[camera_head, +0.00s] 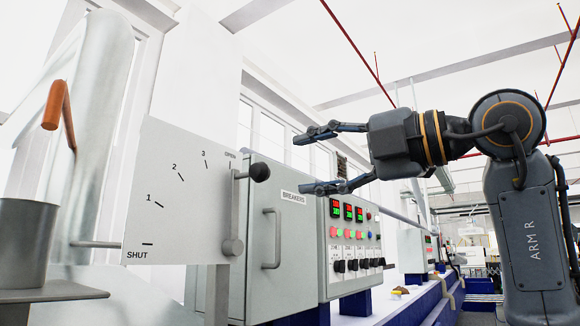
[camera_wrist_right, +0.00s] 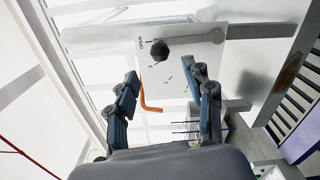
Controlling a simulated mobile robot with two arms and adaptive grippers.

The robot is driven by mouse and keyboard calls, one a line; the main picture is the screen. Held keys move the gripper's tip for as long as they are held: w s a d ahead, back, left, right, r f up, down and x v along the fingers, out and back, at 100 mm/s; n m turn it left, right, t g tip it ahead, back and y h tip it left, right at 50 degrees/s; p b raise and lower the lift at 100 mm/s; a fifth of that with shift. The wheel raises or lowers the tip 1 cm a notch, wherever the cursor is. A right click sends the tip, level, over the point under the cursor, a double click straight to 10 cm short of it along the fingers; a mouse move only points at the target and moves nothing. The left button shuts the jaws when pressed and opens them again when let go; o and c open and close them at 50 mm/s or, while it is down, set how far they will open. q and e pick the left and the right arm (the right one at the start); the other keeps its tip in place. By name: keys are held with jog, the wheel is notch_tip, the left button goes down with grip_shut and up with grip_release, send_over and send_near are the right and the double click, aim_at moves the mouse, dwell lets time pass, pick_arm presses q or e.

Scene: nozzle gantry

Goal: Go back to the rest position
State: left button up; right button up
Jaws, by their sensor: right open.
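My right gripper (camera_head: 316,161) is open and empty in the head view, its fingers pointing left and held in the air in front of the breaker cabinet. In the right wrist view the open fingers (camera_wrist_right: 165,92) show with a gap between them. The lever with a black ball knob (camera_head: 259,172) stands at the right edge of the white dial plate (camera_head: 180,215), its knob near the OPEN mark. The knob (camera_wrist_right: 159,50) also shows beyond the fingers in the wrist view. A clear gap lies between gripper and knob in the head view. My left gripper is not in view.
The grey BREAKERS cabinet (camera_head: 295,235) with a handle stands right of the dial plate. A control panel (camera_head: 350,262) with displays, buttons and knobs adjoins it. An orange-handled crank (camera_head: 54,105) and a grey cylinder (camera_head: 25,240) are at the left. Open air surrounds the right gripper.

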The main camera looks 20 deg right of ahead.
jog(key=shift+s+d, duration=0.2)
jog(key=shift+s, duration=0.05)
dwell(0.4)
